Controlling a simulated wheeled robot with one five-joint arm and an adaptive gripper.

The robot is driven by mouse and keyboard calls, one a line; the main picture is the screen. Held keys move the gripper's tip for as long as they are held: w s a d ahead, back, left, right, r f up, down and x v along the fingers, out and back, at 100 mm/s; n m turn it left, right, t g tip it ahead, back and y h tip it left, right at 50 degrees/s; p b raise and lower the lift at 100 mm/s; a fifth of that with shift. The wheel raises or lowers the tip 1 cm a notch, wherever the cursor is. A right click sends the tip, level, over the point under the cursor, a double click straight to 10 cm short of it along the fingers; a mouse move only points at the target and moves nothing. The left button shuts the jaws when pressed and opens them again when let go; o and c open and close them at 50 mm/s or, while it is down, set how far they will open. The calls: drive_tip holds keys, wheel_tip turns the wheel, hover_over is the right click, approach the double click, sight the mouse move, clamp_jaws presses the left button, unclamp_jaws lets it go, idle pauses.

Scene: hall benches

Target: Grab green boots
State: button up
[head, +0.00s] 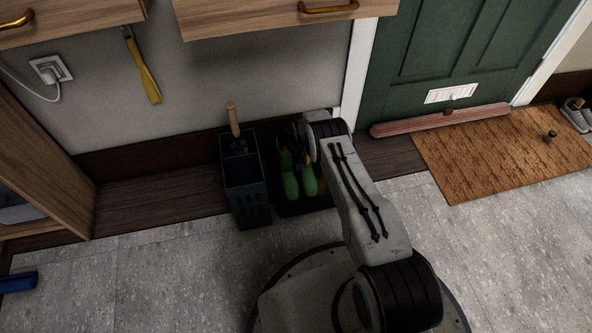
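A pair of green boots (291,186) stands side by side on a dark mat (318,205) against the wall, near the middle of the head view. The toes point toward me and the upper parts are partly hidden. My gripper (298,150) is over the upper part of the boots, at the end of my arm. It is dark, small and partly covered by my wrist. I cannot tell whether its fingers are open or shut, or whether they touch the boots.
A green door (447,60), red draught roll (440,119) and brown doormat (505,155) are at right. Drawers overhang above. The grey floor at front left is mostly clear.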

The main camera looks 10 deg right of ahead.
drive_tip(key=shift+c, duration=0.4)
drive_tip(key=c, duration=1.2)
drive_tip(key=shift+w, duration=0.1)
drive_tip(key=shift+c, duration=0.4)
drive_tip(key=shift+r, duration=0.15)
